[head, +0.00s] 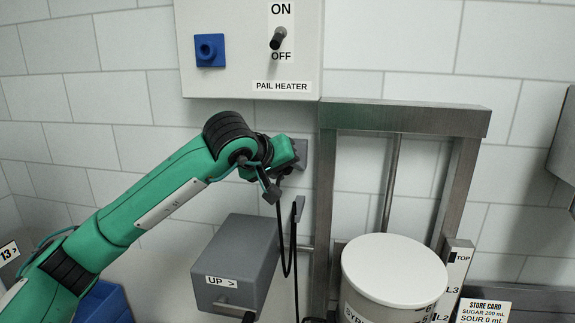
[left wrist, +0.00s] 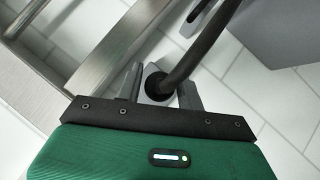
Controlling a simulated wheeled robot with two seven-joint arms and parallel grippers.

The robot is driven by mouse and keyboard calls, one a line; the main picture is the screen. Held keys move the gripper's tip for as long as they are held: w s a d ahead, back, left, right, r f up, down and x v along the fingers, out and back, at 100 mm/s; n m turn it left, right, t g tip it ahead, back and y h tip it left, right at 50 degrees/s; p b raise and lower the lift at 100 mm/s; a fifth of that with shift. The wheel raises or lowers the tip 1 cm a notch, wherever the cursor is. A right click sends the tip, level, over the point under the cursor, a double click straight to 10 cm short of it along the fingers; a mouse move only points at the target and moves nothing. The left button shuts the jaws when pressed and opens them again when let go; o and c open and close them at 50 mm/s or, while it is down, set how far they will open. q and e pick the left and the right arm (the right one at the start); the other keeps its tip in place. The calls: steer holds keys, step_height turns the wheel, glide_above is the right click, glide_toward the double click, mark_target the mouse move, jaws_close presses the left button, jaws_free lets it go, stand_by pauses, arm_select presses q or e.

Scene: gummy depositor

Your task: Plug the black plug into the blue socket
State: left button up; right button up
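The blue socket (head: 209,50) is a square blue block with a dark round opening, on the front of the pale PAIL HEATER box (head: 240,78) on the wall. My left gripper (head: 288,153) is below and to the right of it, against a small grey wall plate (head: 302,152). In the left wrist view, the black plug (left wrist: 157,85) sits between the two grey fingers, which close on its sides. Its thick black cable (left wrist: 205,45) runs off to the upper right. In the head view the arm mostly hides the plug. My right gripper is not in view.
A grey box marked UP (head: 235,262) is below. A metal frame (head: 325,190) and a white-lidded pail (head: 395,268) stand to the right. The wall between gripper and socket looks clear.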

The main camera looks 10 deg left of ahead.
arm_select(q)
steer(key=c, duration=0.7)
jaws_close()
steer(key=shift+s+f, duration=0.1)
